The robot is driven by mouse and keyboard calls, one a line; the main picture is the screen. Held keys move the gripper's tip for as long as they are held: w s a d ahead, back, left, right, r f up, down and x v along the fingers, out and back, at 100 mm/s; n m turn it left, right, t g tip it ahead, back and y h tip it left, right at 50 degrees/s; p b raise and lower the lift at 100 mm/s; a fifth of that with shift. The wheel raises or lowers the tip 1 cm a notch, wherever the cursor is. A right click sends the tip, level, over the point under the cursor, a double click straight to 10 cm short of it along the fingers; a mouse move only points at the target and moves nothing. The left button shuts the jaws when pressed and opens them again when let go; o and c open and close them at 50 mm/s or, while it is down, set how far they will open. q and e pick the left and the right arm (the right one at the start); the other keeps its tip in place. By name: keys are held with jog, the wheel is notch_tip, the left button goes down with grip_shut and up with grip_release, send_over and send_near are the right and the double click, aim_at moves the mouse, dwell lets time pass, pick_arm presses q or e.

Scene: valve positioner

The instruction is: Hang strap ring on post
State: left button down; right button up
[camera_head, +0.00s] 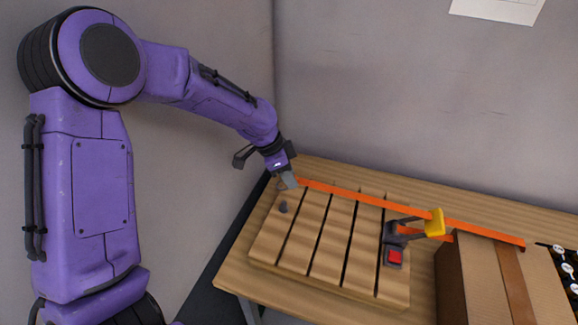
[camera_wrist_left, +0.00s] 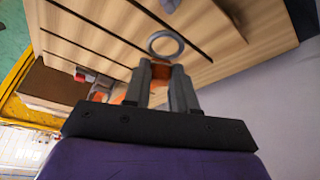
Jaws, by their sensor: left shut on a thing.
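My left gripper (camera_head: 289,181) is at the far left corner of the slatted wooden pallet (camera_head: 325,240). It is shut on the end of the orange strap (camera_head: 350,195), just behind the ring. In the left wrist view the fingertips (camera_wrist_left: 161,72) pinch the orange webbing, and the grey metal ring (camera_wrist_left: 166,45) sticks out beyond them. A short dark post (camera_head: 283,207) stands on the pallet, a little nearer than the gripper. A grey-blue piece, likely this post (camera_wrist_left: 169,5), shows at the top edge of the wrist view, apart from the ring. My right gripper is not in view.
The strap runs right to a ratchet with a yellow handle (camera_head: 435,222) and red part (camera_head: 394,257), then over a taped cardboard box (camera_head: 480,285). Dark items with white discs (camera_head: 566,268) lie at the right edge. The wall (camera_head: 400,90) stands behind the table.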

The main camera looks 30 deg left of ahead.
pick_arm(q)
jog(key=shift+a, duration=0.15)
jog(key=shift+w+d+f+m+b, duration=0.15)
jog(key=shift+d+f+m+b, duration=0.05)
jog(key=shift+f+m+b, duration=0.2)
notch_tip(320, 180, down, 5)
jog(key=b, duration=0.5)
jog(key=shift+a+r, duration=0.1)
jog(key=shift+r, duration=0.1)
jog(key=shift+f, duration=0.1)
jog(key=shift+r+p, duration=0.2)
jog(key=shift+p, duration=0.1)
